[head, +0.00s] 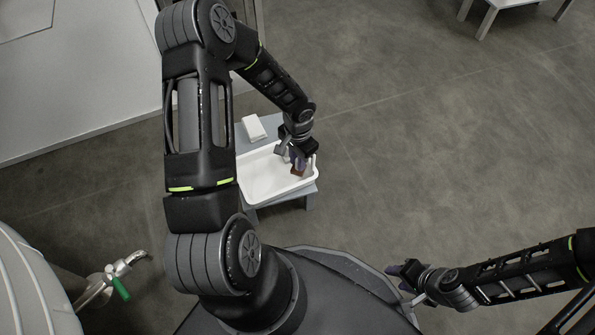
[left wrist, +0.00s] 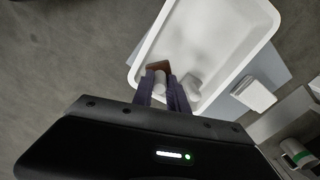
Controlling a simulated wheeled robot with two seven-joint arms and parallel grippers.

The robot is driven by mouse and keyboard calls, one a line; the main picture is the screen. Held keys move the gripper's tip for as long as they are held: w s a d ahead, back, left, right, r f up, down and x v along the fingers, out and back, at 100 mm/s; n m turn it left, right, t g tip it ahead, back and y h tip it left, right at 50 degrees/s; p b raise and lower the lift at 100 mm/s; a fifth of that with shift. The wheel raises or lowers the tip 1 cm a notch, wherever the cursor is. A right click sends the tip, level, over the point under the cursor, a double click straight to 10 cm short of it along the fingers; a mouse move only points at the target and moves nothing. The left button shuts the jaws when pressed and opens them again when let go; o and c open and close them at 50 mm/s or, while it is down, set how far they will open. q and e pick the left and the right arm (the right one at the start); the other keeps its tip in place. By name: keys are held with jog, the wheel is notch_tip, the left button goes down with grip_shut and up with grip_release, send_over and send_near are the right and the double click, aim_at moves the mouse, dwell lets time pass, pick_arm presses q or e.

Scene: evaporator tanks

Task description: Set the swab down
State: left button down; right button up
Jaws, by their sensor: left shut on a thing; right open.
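My left gripper (head: 301,163) is over the right part of a white tray (head: 262,176). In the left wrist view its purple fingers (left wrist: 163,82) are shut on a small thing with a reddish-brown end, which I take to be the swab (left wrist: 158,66). The brown part of the swab (head: 297,171) also shows in the head view, partly hidden by the fingers. The tray (left wrist: 222,85) lies beneath it; I cannot tell whether the swab touches the tray. My right gripper (head: 399,271) is open and empty at the lower right, away from the tray.
The tray stands on a small grey table (head: 248,137). A white block (head: 253,127) lies on the table behind the tray. A tank (head: 30,285) with a green-handled tap (head: 120,288) is at the lower left.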

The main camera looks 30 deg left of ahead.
pick_arm(q)
jog(key=shift+f, duration=0.3)
jog(key=shift+f, duration=0.15)
notch_tip(320, 180, down, 4)
jog(key=shift+r+b, duration=0.15)
jog(key=shift+b, duration=0.75)
jog(key=shift+r, duration=0.1)
jog(key=c, duration=1.6)
grip_release()
notch_tip(320, 180, up, 12)
jog(key=p, duration=0.5)
